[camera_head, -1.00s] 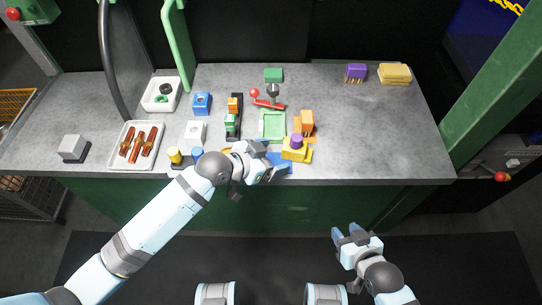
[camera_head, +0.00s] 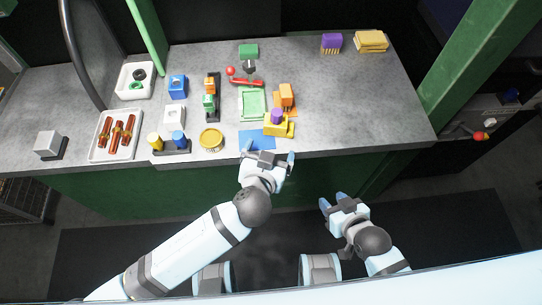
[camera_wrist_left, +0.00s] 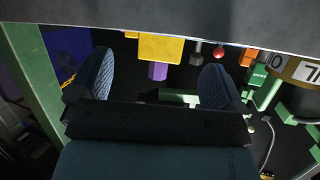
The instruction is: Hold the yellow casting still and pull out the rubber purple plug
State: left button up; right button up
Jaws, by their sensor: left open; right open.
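The yellow casting (camera_head: 270,129) sits near the front edge of the bench, with the purple plug (camera_head: 277,115) standing upright in its top. My left gripper (camera_head: 269,153) is open and empty at the bench's front edge, just in front of the casting and apart from it. In the left wrist view, the casting (camera_wrist_left: 160,47) and plug (camera_wrist_left: 157,71) appear upside down beyond and between the open fingers (camera_wrist_left: 155,85). My right gripper (camera_head: 333,199) is open and empty, in front of the bench and lower right of the casting.
A blue mat (camera_head: 252,142) lies left of the casting. An orange block (camera_head: 287,93) and a green tray (camera_head: 245,105) stand behind it. A yellow round gauge (camera_head: 211,140) and a blue-and-yellow peg stand (camera_head: 172,149) are further left.

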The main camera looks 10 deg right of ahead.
aim_at(275, 127)
pick_arm(q)
jog(key=w+n+t, duration=0.1)
jog(key=w, duration=0.2)
jog(key=w+d+t, duration=0.1)
jog(key=w, duration=0.2)
jog(key=w+d+n+y, duration=0.1)
jog(key=w, duration=0.2)
jog(key=shift+d+r+n+t, duration=0.25)
jog(key=shift+n+t, duration=0.05)
jog(key=shift+t, duration=0.1)
jog(key=c, duration=1.4)
jog(key=shift+o, duration=0.2)
